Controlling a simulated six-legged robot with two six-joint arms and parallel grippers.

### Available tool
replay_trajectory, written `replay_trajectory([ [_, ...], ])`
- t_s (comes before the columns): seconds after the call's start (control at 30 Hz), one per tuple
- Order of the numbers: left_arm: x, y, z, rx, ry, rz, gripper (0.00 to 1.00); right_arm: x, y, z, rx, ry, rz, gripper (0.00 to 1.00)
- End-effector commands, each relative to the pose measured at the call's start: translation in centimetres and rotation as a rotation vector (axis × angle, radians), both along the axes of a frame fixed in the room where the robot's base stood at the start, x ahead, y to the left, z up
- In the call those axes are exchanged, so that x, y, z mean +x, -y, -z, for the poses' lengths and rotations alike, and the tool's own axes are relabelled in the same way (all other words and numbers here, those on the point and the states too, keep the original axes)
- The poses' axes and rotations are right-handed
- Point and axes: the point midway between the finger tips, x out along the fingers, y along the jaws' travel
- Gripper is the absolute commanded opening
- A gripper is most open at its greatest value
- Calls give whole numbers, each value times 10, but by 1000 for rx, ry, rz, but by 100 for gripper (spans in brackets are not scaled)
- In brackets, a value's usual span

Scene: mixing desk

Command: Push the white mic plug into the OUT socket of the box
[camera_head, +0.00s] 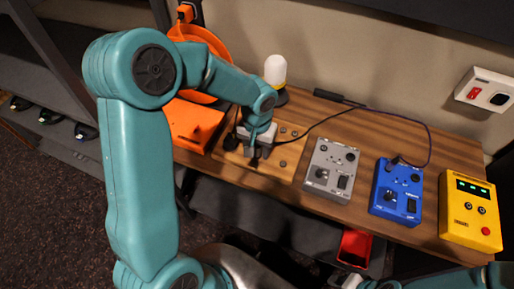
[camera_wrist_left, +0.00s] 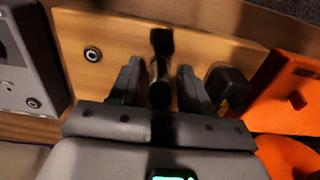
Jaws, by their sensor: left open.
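My left gripper (camera_head: 257,153) points down over a light wooden board (camera_head: 288,157) on the bench. In the left wrist view its two fingers (camera_wrist_left: 160,90) stand open on either side of a dark, shiny cylindrical plug (camera_wrist_left: 159,80), with gaps at both sides. A second black plug (camera_wrist_left: 230,85) stands on the board to the right. I cannot make out white on either plug. The grey box (camera_head: 331,168), blue box (camera_head: 397,190) and yellow box (camera_head: 470,210) stand to the right; OUT labels are unreadable. Part of my right arm (camera_head: 440,280) shows low right; its jaws are unclear.
An orange box (camera_head: 194,124) lies left of the board. A white-topped lamp (camera_head: 275,70) stands behind. A black cable (camera_head: 310,127) crosses the bench from the board; another reaches the blue box. A red bin (camera_head: 354,247) is below the front edge.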

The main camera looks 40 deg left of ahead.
Motion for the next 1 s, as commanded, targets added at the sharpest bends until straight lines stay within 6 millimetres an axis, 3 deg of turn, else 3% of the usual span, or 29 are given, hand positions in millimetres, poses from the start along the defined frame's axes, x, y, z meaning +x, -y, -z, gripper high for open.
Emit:
replay_trajectory([
  [0.33, 0, 0, 0, 0, 0, 0, 48, 0, 0, 3, 0, 0, 0, 44],
  [0.47, 0, 0, 0, 0, 0, 0, 6, 0, 0, 3, 0, 0, 0, 44],
  [0.5, 0, 0, 0, 0, 1, 0, 0, 0, 0, 3, 0, 0, 0, 44],
  [1.0, 0, 0, -12, -1, 2, 0, 0, 0, 0, -5, 0, 0, 0, 44],
])
